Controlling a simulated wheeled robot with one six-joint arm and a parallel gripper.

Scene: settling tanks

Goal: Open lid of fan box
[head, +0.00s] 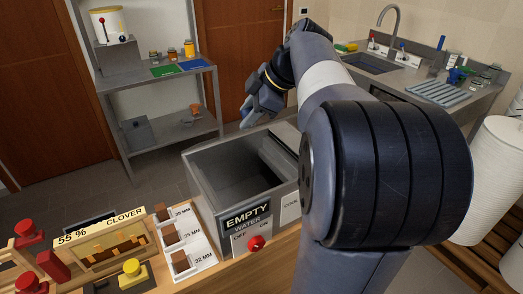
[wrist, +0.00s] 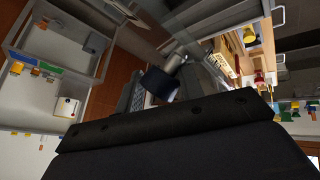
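I cannot tell for sure which thing is the fan box; no label for it can be read. A grey box (head: 138,133) stands on the lower shelf at the left in the head view. Another grey box (head: 119,56) stands on the upper shelf under a white tub. My gripper (head: 262,110) hangs in the air above and behind the open grey tank (head: 205,168), to the right of the shelf unit, and touches nothing that I can see. Its fingers are small and dark, and their gap is unclear. The wrist view is tilted, and a dark slab fills its lower part.
A steel shelf unit (head: 163,80) holds jars and green and blue mats. The bench in front carries a CLOVER display (head: 103,238), several red knobs and a size rack (head: 178,240). A sink counter (head: 435,80) is at the right. My arm hides much of the right side.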

